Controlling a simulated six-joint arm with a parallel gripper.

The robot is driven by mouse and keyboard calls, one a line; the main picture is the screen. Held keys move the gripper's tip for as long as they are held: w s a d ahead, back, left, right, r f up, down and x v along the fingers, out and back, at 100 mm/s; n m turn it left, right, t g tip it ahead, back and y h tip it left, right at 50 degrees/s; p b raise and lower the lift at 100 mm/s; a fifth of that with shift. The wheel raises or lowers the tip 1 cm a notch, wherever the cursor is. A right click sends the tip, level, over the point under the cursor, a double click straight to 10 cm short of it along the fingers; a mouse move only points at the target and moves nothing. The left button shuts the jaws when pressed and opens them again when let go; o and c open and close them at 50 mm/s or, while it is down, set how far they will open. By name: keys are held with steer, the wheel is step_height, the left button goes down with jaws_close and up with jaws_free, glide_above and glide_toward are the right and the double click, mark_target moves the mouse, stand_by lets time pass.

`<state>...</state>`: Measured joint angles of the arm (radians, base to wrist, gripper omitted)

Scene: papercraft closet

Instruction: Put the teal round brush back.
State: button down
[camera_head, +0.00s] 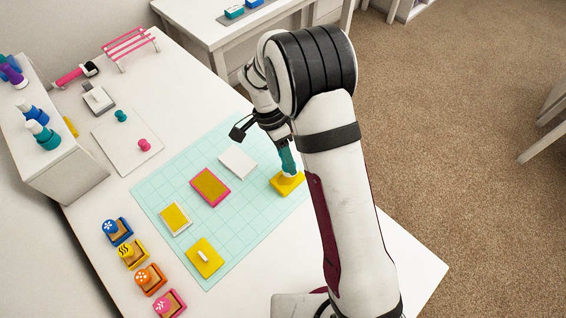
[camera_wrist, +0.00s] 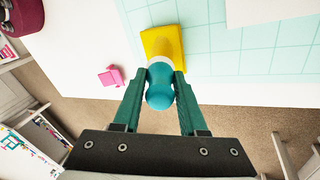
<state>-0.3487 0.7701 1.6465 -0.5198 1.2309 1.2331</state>
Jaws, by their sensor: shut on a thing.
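My gripper (camera_head: 287,166) is shut on the teal round brush (camera_wrist: 159,88), with its dark green fingers on either side of the rounded handle. The brush's pale lower part (camera_head: 290,176) shows below the fingers in the head view. It is at a yellow square block (camera_head: 283,186) on the right edge of the mint grid mat (camera_head: 160,190) and seems to touch its top. The yellow block also shows beyond the brush in the wrist view (camera_wrist: 162,42). My fingers hide most of the brush in the head view.
A white shelf (camera_head: 68,172) at the left bears purple, blue and teal handled tools. Several wooden stamps line the front left, with an orange one (camera_head: 151,279) among them. Cards lie on the mat. A pink rack (camera_head: 130,47) stands at the back.

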steer(key=shift+t+y, duration=0.5)
steer(key=shift+y, duration=0.1)
steer(key=s+r, duration=0.3)
steer(key=r, duration=0.1)
steer(key=shift+s, duration=0.3)
steer(key=s+r+t+y, duration=0.2)
steer(key=s+r, duration=0.2)
steer(key=s, duration=0.3)
steer(key=s+a+f, duration=0.1)
steer(key=a+f, duration=0.1)
steer(key=a, duration=0.1)
steer(key=a+f, duration=0.3)
steer(key=a, duration=0.1)
steer(key=s+a+f, duration=0.1)
steer(key=a+f, duration=0.1)
steer(key=a, duration=0.1)
steer(key=shift+s+a+f, duration=0.15)
steer(key=shift+s+a, duration=0.15)
steer(key=shift+a, duration=0.1)
steer(key=f, duration=0.4)
steer(key=shift+a+f, duration=0.1)
steer(key=shift+a, duration=0.1)
steer(key=shift+f, duration=0.15)
steer(key=shift+c, duration=2.3)
jaws_free()
